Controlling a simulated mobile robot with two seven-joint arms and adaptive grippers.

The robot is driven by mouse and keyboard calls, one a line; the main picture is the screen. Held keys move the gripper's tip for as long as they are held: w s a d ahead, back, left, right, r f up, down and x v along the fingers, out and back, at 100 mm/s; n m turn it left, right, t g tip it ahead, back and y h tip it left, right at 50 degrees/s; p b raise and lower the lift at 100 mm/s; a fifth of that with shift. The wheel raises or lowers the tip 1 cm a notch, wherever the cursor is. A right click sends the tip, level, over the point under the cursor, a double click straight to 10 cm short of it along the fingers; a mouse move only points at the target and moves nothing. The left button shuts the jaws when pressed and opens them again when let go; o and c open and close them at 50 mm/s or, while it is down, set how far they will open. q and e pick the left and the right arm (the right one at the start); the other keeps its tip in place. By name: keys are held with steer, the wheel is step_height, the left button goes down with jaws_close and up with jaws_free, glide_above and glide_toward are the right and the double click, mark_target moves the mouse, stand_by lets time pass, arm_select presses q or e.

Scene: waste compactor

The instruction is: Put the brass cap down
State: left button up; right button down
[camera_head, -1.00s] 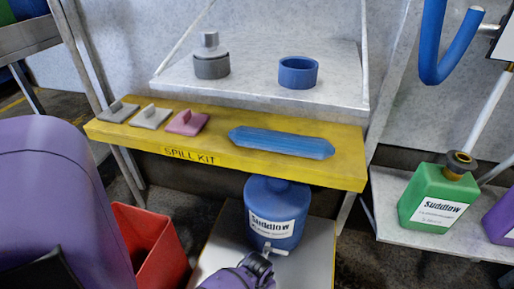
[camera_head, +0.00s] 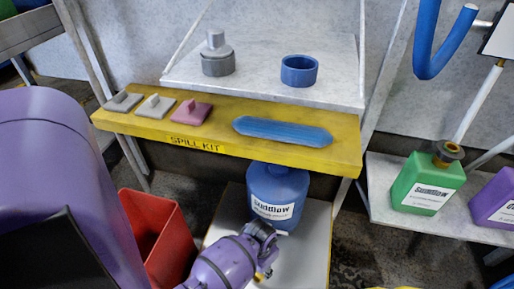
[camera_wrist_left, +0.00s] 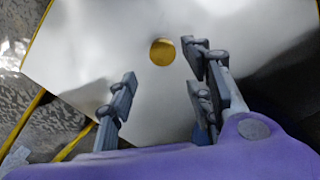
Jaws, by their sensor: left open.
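The brass cap (camera_wrist_left: 162,52) is a small round disc on the white surface in the left wrist view, just beyond my fingertips and apart from them. My left gripper (camera_wrist_left: 162,72) is open, with nothing between its fingers. In the head view, my left gripper (camera_head: 267,260) is over the white stand (camera_head: 310,250), in front of the blue Suddlow jug (camera_head: 277,192). A small yellow patch there is probably the cap, partly hidden by the gripper. The top of the blue jug is partly hidden under the yellow shelf. My right gripper is not in view.
The yellow spill kit shelf (camera_head: 225,147) overhangs the blue jug and carries a blue sock (camera_head: 283,131). A red bin (camera_head: 157,240) stands left of the stand. The green jug (camera_head: 428,183) is on a side shelf at right.

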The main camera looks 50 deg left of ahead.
arm_select(q)
steer(key=s+r+t+p, duration=0.1)
steer(key=s+r+t, duration=0.2)
steer(key=s, duration=1.3)
steer(key=s+d+r+t, duration=0.2)
steer(key=s+d+r, duration=0.4)
steer(key=s+r, duration=0.4)
steer(key=shift+s+r+m+t, duration=0.2)
steer(key=shift+s+m+t, duration=0.2)
steer(key=shift+s, duration=0.85)
steer(key=shift+r, duration=0.1)
